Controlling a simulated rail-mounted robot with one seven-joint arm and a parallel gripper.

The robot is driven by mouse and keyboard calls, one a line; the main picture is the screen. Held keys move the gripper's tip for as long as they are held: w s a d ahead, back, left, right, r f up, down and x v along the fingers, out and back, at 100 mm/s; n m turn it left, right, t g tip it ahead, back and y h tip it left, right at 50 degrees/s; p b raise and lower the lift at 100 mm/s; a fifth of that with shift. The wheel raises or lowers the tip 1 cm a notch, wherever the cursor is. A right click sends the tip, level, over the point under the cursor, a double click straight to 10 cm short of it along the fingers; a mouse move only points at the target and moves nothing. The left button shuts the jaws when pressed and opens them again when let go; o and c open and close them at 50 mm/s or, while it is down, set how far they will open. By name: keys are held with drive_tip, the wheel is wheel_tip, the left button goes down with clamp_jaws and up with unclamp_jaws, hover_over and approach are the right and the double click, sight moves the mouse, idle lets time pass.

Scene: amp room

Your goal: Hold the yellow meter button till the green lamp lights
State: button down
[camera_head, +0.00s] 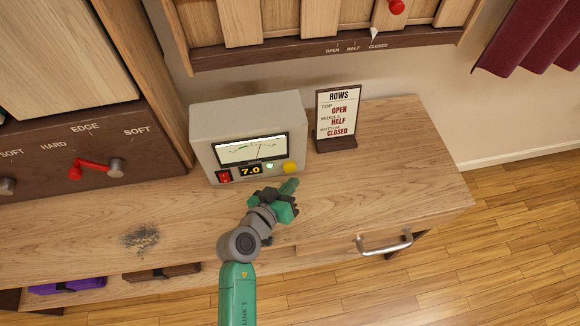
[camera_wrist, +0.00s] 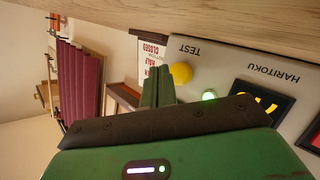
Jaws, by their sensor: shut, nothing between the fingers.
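My gripper (camera_head: 291,185) is shut and empty. Its fingertips (camera_wrist: 160,75) are right by the button in both views; I cannot tell whether they touch it.
A red switch (camera_head: 224,177) is at the panel's left. A ROWS sign (camera_head: 338,115) stands right of the meter. A red-handled lever (camera_head: 90,168) is on the left cabinet. Crumbs (camera_head: 141,239) lie on the bench, and a metal drawer handle (camera_head: 385,246) is at its front. The bench's right end is clear.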

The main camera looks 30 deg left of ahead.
drive_tip(key=shift+s+d+p, duration=0.2)
drive_tip(key=shift+s+d, duration=0.45)
drive_tip(key=shift+s, duration=0.2)
drive_tip(key=shift+s+d+p, duration=0.2)
drive_tip(key=shift+s+d, duration=0.45)
drive_tip(key=shift+s, duration=0.2)
drive_tip(key=w+d+r+m+t, duration=0.2)
drive_tip(key=d+r, duration=0.1)
drive_tip(key=r, duration=0.9)
drive_tip(key=w+d+r+m+t, duration=0.1)
drive_tip(key=w+d+r, duration=0.15)
drive_tip(key=r, duration=0.95)
drive_tip(key=w+d+r+m+t, duration=0.15)
drive_tip(key=d+r, duration=0.25)
drive_tip(key=r, duration=0.8)
drive_tip(key=s+d+r+t+y+p, duration=0.15)
drive_tip(key=s+r, duration=0.25)
drive_tip(key=r, duration=0.5)
drive_tip(key=s+d+r+t+p, duration=0.2)
drive_tip(key=s+r, duration=0.3)
drive_tip(key=r, duration=0.4)
drive_tip(key=s+d+r+t+p, duration=0.2)
drive_tip(key=s+r, duration=0.2)
drive_tip(key=r, duration=0.5)
wheel_tip(320, 180, up, 30)
drive_tip(key=p, duration=3)
drive_tip(key=shift+w+a+f, duration=0.15)
drive_tip(key=shift+w+a, duration=0.05)
drive_tip(key=shift+a, duration=0.1)
